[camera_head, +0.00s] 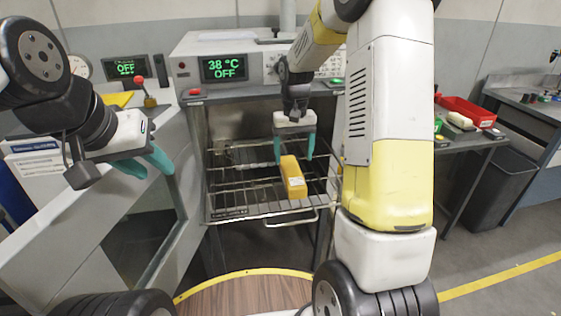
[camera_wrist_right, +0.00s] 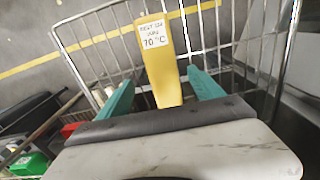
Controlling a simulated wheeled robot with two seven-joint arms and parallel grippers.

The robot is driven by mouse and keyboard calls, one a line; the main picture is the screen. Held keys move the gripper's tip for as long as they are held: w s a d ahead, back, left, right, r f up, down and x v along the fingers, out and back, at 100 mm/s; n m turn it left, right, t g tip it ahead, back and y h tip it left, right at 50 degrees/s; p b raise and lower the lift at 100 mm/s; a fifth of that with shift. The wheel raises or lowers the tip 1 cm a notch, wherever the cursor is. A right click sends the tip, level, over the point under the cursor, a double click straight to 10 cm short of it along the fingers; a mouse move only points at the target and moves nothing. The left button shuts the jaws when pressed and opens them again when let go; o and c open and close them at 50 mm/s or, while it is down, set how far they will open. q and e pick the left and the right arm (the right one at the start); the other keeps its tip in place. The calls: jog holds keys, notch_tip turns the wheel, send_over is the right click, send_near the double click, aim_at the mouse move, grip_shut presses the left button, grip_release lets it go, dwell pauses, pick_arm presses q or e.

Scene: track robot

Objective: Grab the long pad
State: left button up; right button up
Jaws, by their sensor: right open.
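The long pad (camera_head: 293,177) is a yellow-orange block with a white label, lying on the wire rack (camera_head: 262,209) of the open oven. In the right wrist view the pad (camera_wrist_right: 159,68) shows a label with "70 °C" and extends between the two teal fingers. My right gripper (camera_head: 294,155) is open, with its fingers on either side of the pad's far end and visible gaps beside it. My left gripper (camera_head: 145,164) is at the left by the oven door, teal fingers apart and empty.
The oven (camera_head: 190,70) reads "38 °C OFF". Its door (camera_head: 90,235) stands open at the left. A table with a red bin (camera_head: 468,108) is at the right, and a dark waste bin (camera_head: 500,185) stands beside it. Rack bars surround the pad.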

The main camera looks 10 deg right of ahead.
aim_at(292, 168)
notch_tip(292, 168, down, 6)
jog(key=shift+a+f, duration=0.15)
jog(key=shift+c, duration=0.5)
jog(key=c, duration=1.4)
